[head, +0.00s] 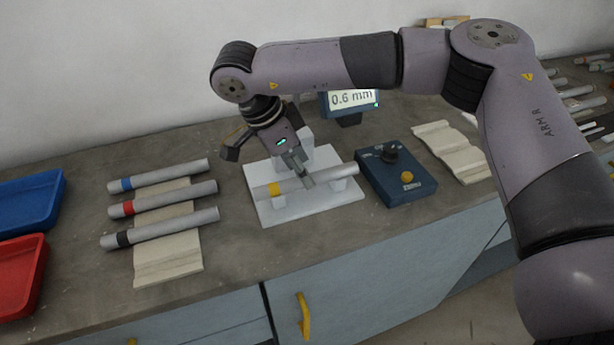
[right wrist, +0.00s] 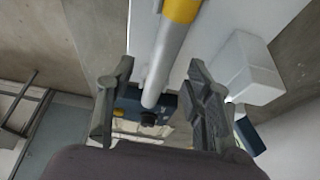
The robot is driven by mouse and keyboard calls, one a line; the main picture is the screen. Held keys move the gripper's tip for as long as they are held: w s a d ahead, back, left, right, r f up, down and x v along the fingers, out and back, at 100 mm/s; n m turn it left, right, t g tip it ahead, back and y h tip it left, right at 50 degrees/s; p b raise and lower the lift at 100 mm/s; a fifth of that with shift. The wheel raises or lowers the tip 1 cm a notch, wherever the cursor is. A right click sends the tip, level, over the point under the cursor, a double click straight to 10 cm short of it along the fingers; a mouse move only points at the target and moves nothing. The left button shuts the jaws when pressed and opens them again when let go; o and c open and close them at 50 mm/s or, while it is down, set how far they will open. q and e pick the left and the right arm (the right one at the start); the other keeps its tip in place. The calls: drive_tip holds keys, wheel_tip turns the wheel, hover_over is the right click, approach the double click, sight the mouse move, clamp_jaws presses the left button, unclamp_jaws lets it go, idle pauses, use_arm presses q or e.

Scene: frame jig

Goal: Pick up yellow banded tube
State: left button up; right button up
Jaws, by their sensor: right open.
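The yellow banded tube (head: 330,176) is a grey tube with a yellow band (head: 274,189) near its left end. It rests across supports on a white jig (head: 313,208). My right gripper (head: 300,170) points down at the middle of the tube, with a finger overlapping it. In the right wrist view, the tube (right wrist: 172,55) runs between the two spread fingers (right wrist: 160,72), with gaps on both sides. I cannot tell how far the fingertips reach down around it. My left gripper is not in view.
Tubes with blue (head: 158,175), red (head: 163,199) and black (head: 161,228) bands lie on a pale cloth left of the jig. Blue (head: 28,222) and red (head: 22,302) trays stand farther left. A dark blue control box (head: 378,183) is close right of the jig; a display (head: 352,99) is behind.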

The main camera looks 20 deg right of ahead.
drive_tip(key=shift+x, duration=1.55)
drive_tip(key=shift+w+a, duration=0.1)
drive_tip(key=shift+c, duration=0.2)
drive_tip(key=shift+r, duration=0.1)
clamp_jaws()
